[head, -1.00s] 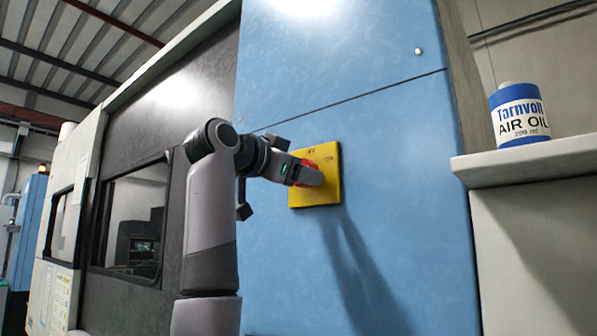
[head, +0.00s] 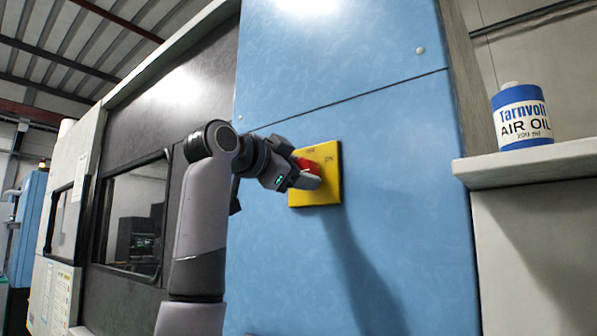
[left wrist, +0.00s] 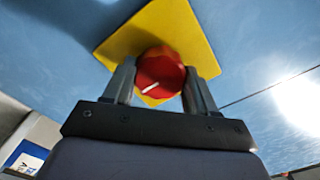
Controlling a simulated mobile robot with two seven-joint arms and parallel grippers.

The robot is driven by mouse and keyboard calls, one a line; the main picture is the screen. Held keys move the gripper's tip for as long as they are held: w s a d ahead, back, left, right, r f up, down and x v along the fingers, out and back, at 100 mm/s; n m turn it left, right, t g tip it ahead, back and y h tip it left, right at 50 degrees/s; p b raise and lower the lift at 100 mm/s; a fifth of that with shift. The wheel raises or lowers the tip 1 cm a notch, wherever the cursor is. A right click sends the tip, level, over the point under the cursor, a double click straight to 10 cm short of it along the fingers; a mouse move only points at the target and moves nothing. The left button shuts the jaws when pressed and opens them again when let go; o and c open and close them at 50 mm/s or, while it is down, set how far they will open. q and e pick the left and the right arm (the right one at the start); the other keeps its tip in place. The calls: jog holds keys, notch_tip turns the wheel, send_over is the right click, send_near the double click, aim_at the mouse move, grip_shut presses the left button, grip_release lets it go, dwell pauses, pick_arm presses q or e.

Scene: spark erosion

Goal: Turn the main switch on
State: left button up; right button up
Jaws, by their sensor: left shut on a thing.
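The main switch is a red knob (head: 312,164) on a yellow plate (head: 330,189), fixed to the blue cabinet panel. Small lettering, including "ON", shows on the plate's upper part. My left gripper (head: 308,174) is at the knob and shut on it, partly hiding it in the head view. In the left wrist view the red knob (left wrist: 161,72) with a white mark line sits between the two fingers, in front of the yellow plate (left wrist: 160,32). My right gripper is not in view.
The blue cabinet (head: 400,220) is flat and clear around the switch. A shelf (head: 520,166) at the right carries an air oil bottle (head: 522,118). A dark machine door with a window (head: 136,222) is at the left.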

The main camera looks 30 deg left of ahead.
pick_arm(q)
jog(key=o, duration=1.1)
jog(key=shift+c, duration=0.2)
jog(key=shift+s, duration=0.1)
jog(key=s+b, duration=0.2)
jog(key=s, duration=0.5)
jog(key=shift+a+b, duration=0.25)
jog(key=shift+b, duration=0.05)
